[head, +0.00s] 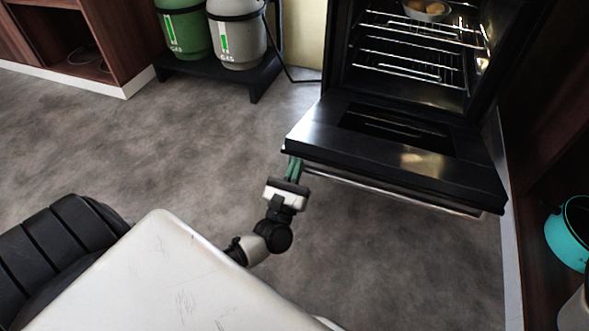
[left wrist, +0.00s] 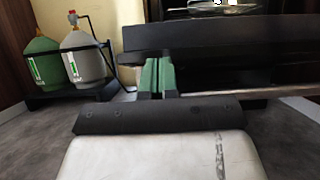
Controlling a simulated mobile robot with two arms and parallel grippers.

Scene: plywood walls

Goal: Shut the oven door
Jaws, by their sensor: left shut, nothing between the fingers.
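The oven door (head: 400,155) is hinged down and stands open, roughly level, in front of the oven (head: 415,50). Its handle bar (head: 400,192) runs along the underside of the front edge. My left gripper (head: 293,168) is shut and empty, with its green fingers at the left front corner of the door, by the handle's left end. In the left wrist view the green fingers (left wrist: 157,76) overlap the door's dark edge (left wrist: 225,42); I cannot tell whether they touch it. My right gripper is not in view.
Green (head: 184,28) and grey (head: 236,32) gas bottles stand on a low black stand (head: 262,78) left of the oven. A bowl (head: 427,10) sits on the upper oven rack. A teal pot (head: 569,234) is at the right. The floor left of the door is clear.

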